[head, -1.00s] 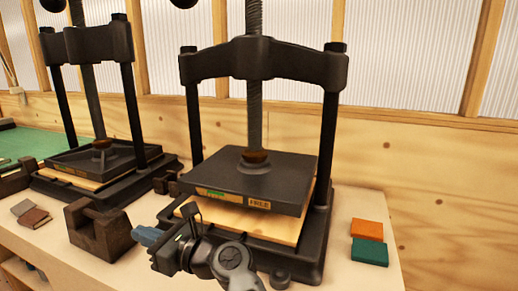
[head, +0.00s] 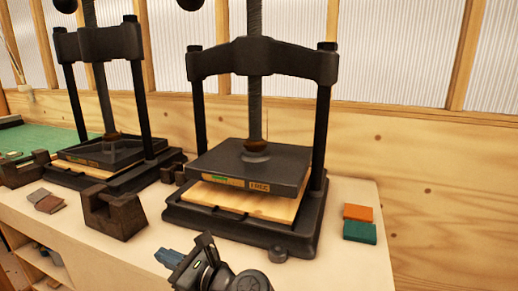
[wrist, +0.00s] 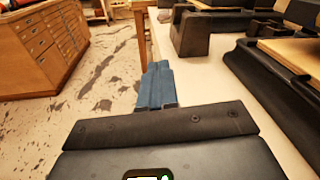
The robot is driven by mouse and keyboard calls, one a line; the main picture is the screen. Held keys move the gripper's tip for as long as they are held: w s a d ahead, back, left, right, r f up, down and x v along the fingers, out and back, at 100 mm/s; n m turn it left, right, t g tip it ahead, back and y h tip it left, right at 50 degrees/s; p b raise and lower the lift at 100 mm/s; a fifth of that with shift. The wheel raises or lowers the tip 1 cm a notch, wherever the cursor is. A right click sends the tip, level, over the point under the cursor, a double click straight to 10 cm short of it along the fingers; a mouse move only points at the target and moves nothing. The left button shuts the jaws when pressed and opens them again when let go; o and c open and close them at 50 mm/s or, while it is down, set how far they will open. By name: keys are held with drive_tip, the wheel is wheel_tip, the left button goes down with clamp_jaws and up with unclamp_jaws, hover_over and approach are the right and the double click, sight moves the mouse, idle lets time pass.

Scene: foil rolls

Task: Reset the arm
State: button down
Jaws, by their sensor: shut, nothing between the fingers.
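My gripper (head: 166,257) is in front of the bench, at the lower middle of the head view. Its blue fingers are closed together with nothing between them; they also show in the wrist view (wrist: 156,88), pointing past the bench's edge. The nearer black press (head: 262,62) stands behind my gripper, its plate (head: 250,168) raised above a wooden board (head: 240,200). A label on the plate's front reads FREE. My gripper is apart from the press.
A second press (head: 98,42) stands at the left. A dark notched block (head: 113,213) sits on the bench (head: 345,258) between them. Orange (head: 358,212) and green (head: 360,231) blocks lie at the right. A wooden drawer cabinet (wrist: 42,48) stands across the floor (wrist: 105,75).

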drive_tip(key=s+d+f+n+t+h+b, duration=0.1)
drive_tip(key=s+d+f+n+t+h, duration=0.2)
drive_tip(key=d+f, duration=0.5)
drive_tip(key=s+d+f+h+b, duration=0.1)
drive_tip(key=s+d+f+h, duration=0.1)
drive_tip(key=s+d+f, duration=0.4)
drive_tip(key=s+d+f+n+t+h+b, duration=0.1)
drive_tip(key=s+d+f+n+h, duration=0.1)
drive_tip(key=s+d+f, duration=0.4)
drive_tip(key=s+d+f+n+t+h+b, duration=0.15)
drive_tip(key=s+d, duration=0.25)
drive_tip(key=d, duration=0.4)
drive_tip(key=s+d+r+n+h+b, duration=0.1)
drive_tip(key=s+d+n+h, duration=0.15)
drive_tip(key=s+d, duration=0.4)
drive_tip(key=s+d+n+h+b, duration=0.1)
drive_tip(key=s+d+n+h, duration=0.2)
drive_tip(key=s, duration=0.6)
drive_tip(key=s+d+r+n+t+h+b, duration=0.1)
drive_tip(key=s+d+r+n+b, duration=0.1)
drive_tip(key=s+r+n, duration=0.7)
wheel_tip(320, 180, up, 2)
drive_tip(key=s+d, duration=0.1)
drive_tip(key=s, duration=0.1)
drive_tip(key=shift+s+n+b, duration=0.3)
drive_tip(key=shift+b, duration=0.05)
drive_tip(key=shift+r+t, duration=0.1)
drive_tip(key=shift+t, duration=0.15)
